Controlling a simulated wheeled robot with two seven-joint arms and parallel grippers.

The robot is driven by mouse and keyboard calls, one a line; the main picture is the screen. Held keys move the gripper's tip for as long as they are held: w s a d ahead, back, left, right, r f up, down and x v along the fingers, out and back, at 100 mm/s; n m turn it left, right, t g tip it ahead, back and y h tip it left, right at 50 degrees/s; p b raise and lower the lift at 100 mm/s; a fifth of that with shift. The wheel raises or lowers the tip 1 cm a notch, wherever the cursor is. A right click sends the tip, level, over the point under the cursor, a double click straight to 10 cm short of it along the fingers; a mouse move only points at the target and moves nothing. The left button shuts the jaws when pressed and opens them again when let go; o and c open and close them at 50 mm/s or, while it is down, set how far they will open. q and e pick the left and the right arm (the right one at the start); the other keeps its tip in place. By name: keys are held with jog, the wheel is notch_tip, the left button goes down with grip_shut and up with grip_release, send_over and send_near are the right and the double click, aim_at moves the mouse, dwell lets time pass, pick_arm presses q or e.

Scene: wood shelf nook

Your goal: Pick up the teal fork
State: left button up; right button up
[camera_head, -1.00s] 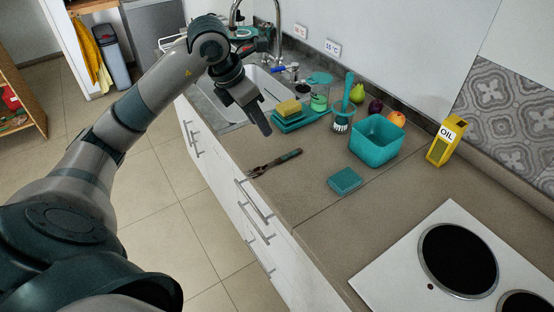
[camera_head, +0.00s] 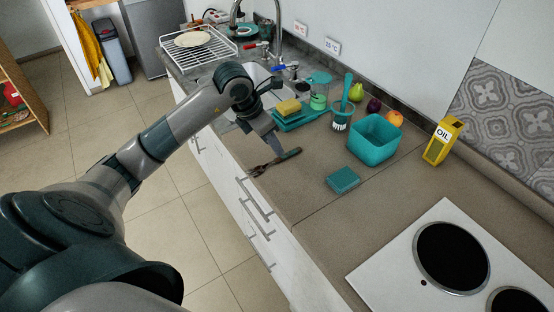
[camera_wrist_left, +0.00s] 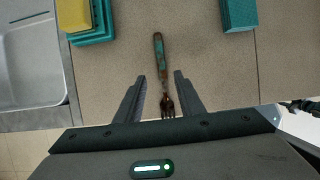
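The teal fork (camera_head: 290,154) lies on the brown counter near its front edge; it looks dark, with worn teal and brown on the handle. In the left wrist view the fork (camera_wrist_left: 159,55) points its handle away, and its tines lie between my fingers in the picture. My left gripper (camera_head: 276,147) is over the fork, and its spread fingers also show in the left wrist view (camera_wrist_left: 160,77). It is open and holds nothing. In the head view it partly covers the fork. I cannot tell the exact height gap. My right gripper is out of view.
A teal sponge (camera_head: 343,179) and a teal bin (camera_head: 374,140) are to the right. A teal tray with a yellow sponge (camera_head: 289,106) lies behind the fork. A brush (camera_head: 342,112), an oil carton (camera_head: 443,140) and a stove (camera_head: 400,262) stand farther right. Bare counter surrounds the fork.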

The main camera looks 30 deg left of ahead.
aim_at(277, 159)
pick_arm(q)
jog(key=shift+d+f+p, duration=0.15)
jog(key=shift+f+p, duration=0.2)
jog(key=shift+p, duration=0.05)
jog(key=p+x, duration=0.2)
jog(key=x, duration=0.1)
jog(key=shift+f, duration=0.4)
jog(key=shift+w+d+f, duration=0.1)
jog(key=shift+f, duration=0.25)
jog(key=shift+c, duration=0.3)
grip_shut()
